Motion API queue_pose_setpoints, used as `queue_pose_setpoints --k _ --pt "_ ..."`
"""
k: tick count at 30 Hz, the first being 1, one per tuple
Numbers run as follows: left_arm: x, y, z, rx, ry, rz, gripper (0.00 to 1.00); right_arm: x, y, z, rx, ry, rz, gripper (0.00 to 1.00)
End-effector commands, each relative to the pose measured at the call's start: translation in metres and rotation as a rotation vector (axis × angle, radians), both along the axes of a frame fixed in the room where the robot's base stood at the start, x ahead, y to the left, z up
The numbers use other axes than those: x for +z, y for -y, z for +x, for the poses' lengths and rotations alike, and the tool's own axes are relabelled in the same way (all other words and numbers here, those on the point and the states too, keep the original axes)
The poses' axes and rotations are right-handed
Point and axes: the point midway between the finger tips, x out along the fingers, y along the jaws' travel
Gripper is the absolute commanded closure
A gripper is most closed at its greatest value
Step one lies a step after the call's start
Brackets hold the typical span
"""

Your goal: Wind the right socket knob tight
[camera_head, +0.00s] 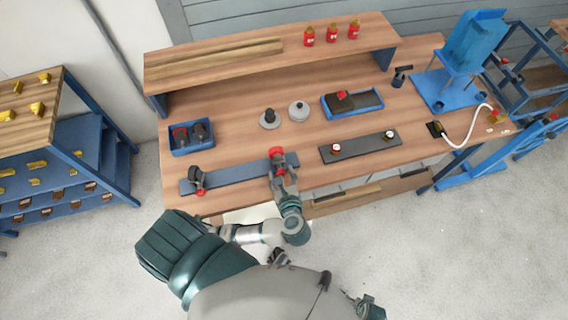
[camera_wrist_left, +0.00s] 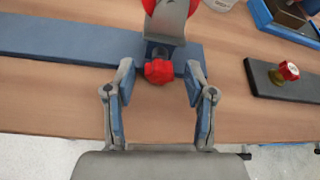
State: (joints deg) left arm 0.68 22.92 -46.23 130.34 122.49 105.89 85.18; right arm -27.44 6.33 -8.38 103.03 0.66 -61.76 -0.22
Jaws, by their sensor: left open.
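The right socket (camera_head: 277,155) stands on the right end of a long blue bar (camera_head: 235,174) on the bench. In the left wrist view its red knob (camera_wrist_left: 159,71) sits low on the front of a grey upright bracket (camera_wrist_left: 165,25). My left gripper (camera_wrist_left: 158,92) is open, with one finger on each side of the knob and clear gaps to it. In the head view my left gripper (camera_head: 284,178) is at the bench's front edge, close to the right socket, and partly hides it. The left socket (camera_head: 197,178) has a red knob (camera_head: 200,192).
A dark plate (camera_head: 360,147) with two small knobs lies right of the bar. Behind are a blue bin (camera_head: 192,147), two round grey pieces and a blue tray (camera_head: 378,103). A raised shelf (camera_head: 270,48) holds red bottles. A blue stand (camera_head: 448,92) is at the right.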

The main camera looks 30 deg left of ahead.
Motion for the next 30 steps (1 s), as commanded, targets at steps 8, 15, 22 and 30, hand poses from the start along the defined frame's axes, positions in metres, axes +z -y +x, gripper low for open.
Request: queue_pose_setpoints --k 8,15,22,30 --pt "-0.0034 -0.0057 -0.0009 0.0 -0.001 -0.004 0.45 0.0052 -0.0012 0.0009 -0.001 0.001 -0.005 0.04" --pt "-0.0039 -0.0069 -0.0003 0.001 -0.001 -0.005 0.75 0.0048 -0.0021 0.0011 -0.001 0.0 -0.005 0.04" --pt "-0.004 -0.0068 -0.0004 0.003 -0.003 -0.002 1.0 0.0046 -0.0034 0.0008 -0.001 0.0 -0.003 0.04" --pt "-0.0063 -0.0056 -0.0014 0.006 -0.049 0.027 1.0 0.0047 -0.0028 0.0006 -0.001 -0.005 -0.004 0.04"
